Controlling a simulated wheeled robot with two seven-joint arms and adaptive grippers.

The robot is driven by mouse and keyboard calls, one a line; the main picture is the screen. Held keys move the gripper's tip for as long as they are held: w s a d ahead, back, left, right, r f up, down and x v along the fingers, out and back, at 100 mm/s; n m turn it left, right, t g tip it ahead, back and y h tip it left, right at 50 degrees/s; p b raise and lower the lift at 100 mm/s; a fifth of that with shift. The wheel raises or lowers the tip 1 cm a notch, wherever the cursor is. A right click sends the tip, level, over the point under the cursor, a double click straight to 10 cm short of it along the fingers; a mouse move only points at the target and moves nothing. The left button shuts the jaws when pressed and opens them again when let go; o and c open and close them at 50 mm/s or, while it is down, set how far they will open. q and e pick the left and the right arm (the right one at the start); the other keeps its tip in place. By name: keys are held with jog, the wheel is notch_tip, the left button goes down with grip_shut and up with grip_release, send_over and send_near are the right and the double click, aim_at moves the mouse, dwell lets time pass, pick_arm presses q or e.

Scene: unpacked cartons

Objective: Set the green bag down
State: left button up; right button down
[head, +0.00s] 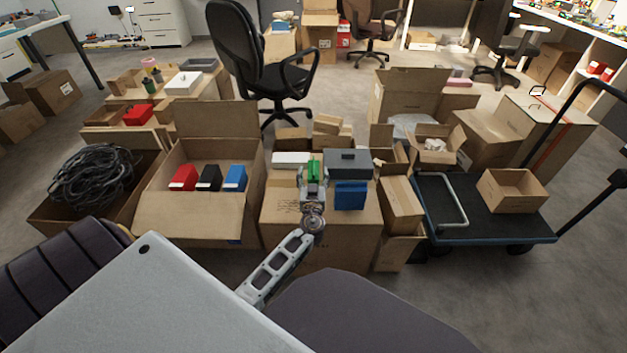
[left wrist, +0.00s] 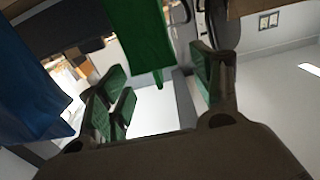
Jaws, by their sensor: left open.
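The green bag (head: 314,167) is at the top of the closed carton (head: 285,215) in the middle of the head view, between a white box and a dark grey box. My left gripper (head: 313,188) is in front of it and hides its lower part. In the left wrist view the green bag (left wrist: 147,42) hangs into the gap beyond the open fingers of my left gripper (left wrist: 163,88). The fingers look apart from the bag. I cannot tell whether its base rests on the carton. My right gripper is not in view.
A blue bag (head: 350,195) is right of the gripper, beside the dark grey box (head: 349,163). The white box (head: 290,158) is on the left. An open carton (head: 190,216) holds red, black and blue items. A flatbed cart (head: 480,221) stands at right.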

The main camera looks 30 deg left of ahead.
pick_arm(q)
jog(key=shift+x, duration=2.6)
jog(key=shift+r, duration=0.1)
jog(key=shift+c, duration=0.2)
grip_shut()
